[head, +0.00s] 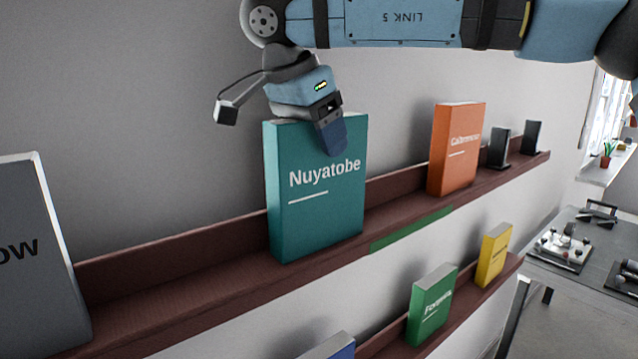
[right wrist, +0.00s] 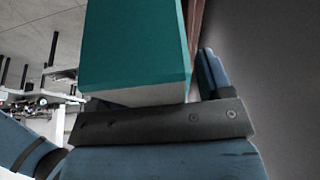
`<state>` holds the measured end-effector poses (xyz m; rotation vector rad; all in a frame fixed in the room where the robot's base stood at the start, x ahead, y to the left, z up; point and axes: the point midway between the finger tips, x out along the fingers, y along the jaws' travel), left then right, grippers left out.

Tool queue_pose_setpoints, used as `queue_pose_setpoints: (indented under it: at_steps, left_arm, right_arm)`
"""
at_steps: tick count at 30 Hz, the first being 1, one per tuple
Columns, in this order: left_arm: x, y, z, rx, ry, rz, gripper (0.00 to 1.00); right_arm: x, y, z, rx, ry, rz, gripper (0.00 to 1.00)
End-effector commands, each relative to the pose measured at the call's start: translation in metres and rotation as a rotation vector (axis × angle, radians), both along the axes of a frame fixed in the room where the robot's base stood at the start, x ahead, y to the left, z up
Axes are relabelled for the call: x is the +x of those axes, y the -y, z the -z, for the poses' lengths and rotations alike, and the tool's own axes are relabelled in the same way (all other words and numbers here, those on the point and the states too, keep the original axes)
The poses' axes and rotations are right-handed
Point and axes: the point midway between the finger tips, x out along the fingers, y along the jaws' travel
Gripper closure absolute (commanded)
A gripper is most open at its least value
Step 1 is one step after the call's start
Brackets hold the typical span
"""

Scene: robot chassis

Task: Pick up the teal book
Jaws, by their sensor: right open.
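The teal book (head: 315,205), titled "Nuyatobe", stands upright on the upper dark red shelf (head: 180,285). My right gripper (head: 325,125) is at the top edge of the book, with one finger in front of its cover near the top. The other finger is hidden behind the book in the head view. In the right wrist view the teal book (right wrist: 135,45) lies between the open fingers, close to the gripper's palm. Whether the fingers touch the book cannot be told. My left gripper is not in view.
An orange book (head: 457,150) and two dark bookends (head: 500,148) stand farther right on the upper shelf. A grey book (head: 40,255) stands at the left. Green (head: 433,305), yellow (head: 494,255) and blue books are on the lower shelf. A table (head: 590,250) stands at the right.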

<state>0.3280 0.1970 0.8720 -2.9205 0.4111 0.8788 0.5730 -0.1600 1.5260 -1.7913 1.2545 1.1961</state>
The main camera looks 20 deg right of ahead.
Motion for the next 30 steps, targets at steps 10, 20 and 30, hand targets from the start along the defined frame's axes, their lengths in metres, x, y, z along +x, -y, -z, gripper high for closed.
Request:
queue_pose_setpoints:
  at_steps: [10,20,30]
  left_arm:
    - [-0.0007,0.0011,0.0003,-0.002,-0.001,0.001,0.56]
    - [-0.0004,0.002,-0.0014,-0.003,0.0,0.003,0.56]
    - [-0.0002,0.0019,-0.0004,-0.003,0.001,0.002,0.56]
  right_arm:
    - [0.0,0.0,0.0012,0.0,-0.001,0.0,0.64]
    - [-0.0001,-0.0002,-0.0001,0.0,0.001,0.001,1.0]
    - [0.0002,-0.0002,-0.0035,0.001,0.003,0.001,1.0]
